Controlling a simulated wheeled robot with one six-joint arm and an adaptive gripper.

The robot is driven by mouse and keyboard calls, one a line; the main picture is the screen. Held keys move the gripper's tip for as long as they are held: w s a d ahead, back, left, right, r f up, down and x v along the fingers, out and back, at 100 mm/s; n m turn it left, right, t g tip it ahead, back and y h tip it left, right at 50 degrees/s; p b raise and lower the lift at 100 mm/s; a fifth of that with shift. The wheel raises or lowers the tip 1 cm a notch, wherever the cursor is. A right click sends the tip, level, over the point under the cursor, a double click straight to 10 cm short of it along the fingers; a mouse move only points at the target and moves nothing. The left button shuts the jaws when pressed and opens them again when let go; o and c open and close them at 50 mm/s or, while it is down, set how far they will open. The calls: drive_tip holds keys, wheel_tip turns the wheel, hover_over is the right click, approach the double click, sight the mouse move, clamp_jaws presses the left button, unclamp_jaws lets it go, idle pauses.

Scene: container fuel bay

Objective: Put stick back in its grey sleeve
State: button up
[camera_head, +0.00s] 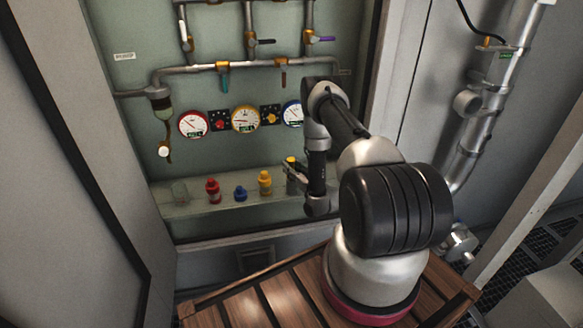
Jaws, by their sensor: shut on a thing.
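My gripper (295,171) reaches in from the right at the right end of the shelf, its dark fingers pointing left. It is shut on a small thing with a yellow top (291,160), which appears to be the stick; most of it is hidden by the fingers. A grey cylindrical piece (291,187) shows just below the fingers and may be the grey sleeve. I cannot tell whether the stick is inside it or above it.
The pale shelf (225,208) holds a clear glass (179,191), a red bottle (212,190), a low blue one (240,193) and a yellow one (265,182), left of my gripper. Gauges (245,119) and pipes (240,66) are on the wall above.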

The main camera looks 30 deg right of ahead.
drive_tip(key=shift+f, duration=0.45)
drive_tip(key=o, duration=1.1)
drive_tip(key=shift+o, duration=0.2)
